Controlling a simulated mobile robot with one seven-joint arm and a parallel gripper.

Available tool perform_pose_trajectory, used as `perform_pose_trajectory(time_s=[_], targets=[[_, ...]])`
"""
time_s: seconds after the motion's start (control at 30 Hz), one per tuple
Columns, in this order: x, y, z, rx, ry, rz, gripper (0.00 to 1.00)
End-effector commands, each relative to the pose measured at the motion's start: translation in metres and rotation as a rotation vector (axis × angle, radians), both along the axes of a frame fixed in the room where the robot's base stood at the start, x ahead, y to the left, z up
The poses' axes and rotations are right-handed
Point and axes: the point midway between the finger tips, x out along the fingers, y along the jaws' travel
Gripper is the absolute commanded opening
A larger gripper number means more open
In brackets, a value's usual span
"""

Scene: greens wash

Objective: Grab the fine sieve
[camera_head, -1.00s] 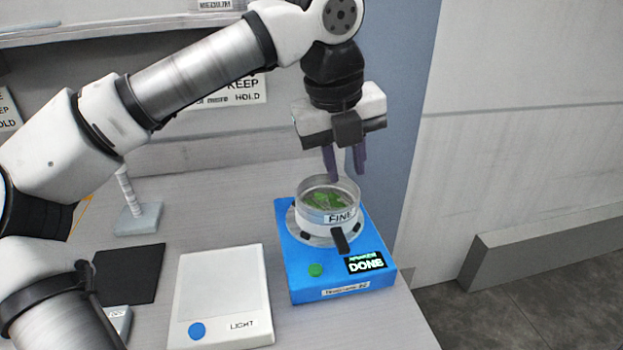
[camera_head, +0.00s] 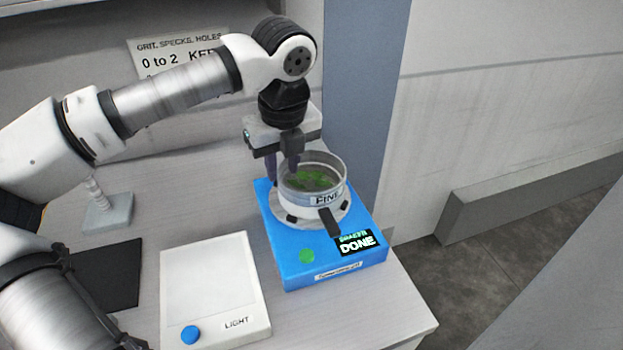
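The fine sieve (camera_head: 327,196) is a round metal sieve with a "FINE" label and a black handle at its front. It holds green leafy bits and sits on the blue shaker (camera_head: 311,267), whose display reads "DONE". My gripper (camera_head: 282,172) points down at the sieve's back left rim. One dark finger shows inside or over the rim and the other at its left, outside. The fingers look apart, and I cannot tell whether they touch the wall.
A white light panel (camera_head: 205,280) with a blue button lies left of the shaker. A black mat (camera_head: 108,272) and a small stand (camera_head: 108,210) are farther left. A wall sign (camera_head: 170,58) hangs behind. The table ends just right of the shaker.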

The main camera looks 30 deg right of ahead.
Motion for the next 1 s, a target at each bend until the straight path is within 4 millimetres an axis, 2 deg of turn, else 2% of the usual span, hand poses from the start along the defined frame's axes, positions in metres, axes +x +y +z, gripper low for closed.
perform_pose_trajectory(time_s=[0.33, 0.63, 0.83, 1.0], targets=[[0.008, 0.000, -0.042, 0.000, 0.004, -0.001, 0.26], [0.009, 0.000, -0.048, 0.000, 0.001, 0.000, 0.26], [0.009, 0.000, -0.048, 0.000, 0.001, 0.000, 0.00], [0.009, 0.000, -0.048, 0.000, 0.001, 0.000, 0.00]])
